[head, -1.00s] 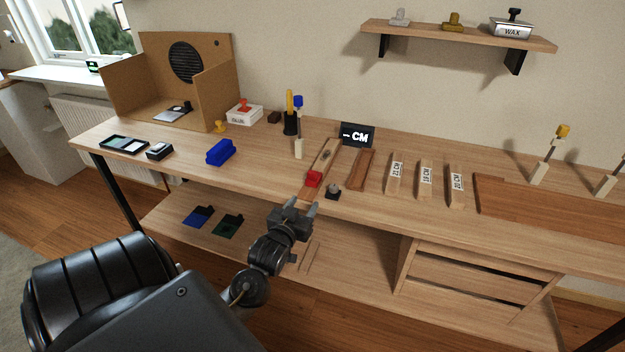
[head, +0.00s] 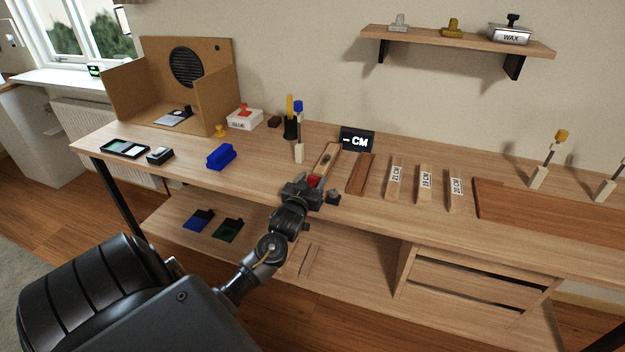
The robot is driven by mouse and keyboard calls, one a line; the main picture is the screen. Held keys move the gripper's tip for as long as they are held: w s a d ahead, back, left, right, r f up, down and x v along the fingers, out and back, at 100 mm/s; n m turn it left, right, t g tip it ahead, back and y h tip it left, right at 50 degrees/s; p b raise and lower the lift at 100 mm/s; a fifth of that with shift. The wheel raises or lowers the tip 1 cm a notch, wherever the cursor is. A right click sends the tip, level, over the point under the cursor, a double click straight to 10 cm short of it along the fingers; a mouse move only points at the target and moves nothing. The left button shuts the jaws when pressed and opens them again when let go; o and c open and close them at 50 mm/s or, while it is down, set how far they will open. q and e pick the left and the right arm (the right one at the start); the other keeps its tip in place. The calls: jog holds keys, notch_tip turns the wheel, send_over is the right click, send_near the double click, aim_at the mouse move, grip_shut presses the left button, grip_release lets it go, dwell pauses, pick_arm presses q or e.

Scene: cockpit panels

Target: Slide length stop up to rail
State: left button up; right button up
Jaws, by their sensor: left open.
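The red length stop (head: 315,181) sits at the near end of a light wooden strip (head: 326,160) on the workbench. My left gripper (head: 308,183) is open at the bench's front edge, right at the red stop and partly covering it. I cannot tell whether the fingers touch the stop. A reddish-brown wooden rail (head: 360,173) lies just right of the strip. A black display (head: 357,139) reading "– CM" stands behind them. My right gripper is out of view.
A small dark knob (head: 333,197) stands close right of my gripper. Several labelled wooden blocks (head: 395,178) lie farther right. A blue block (head: 221,157) lies to the left. A white upright with a blue top (head: 298,150) stands behind left.

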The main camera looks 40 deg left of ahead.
pick_arm(q)
jog(key=shift+w+a, duration=0.1)
jog(key=shift+w, duration=0.2)
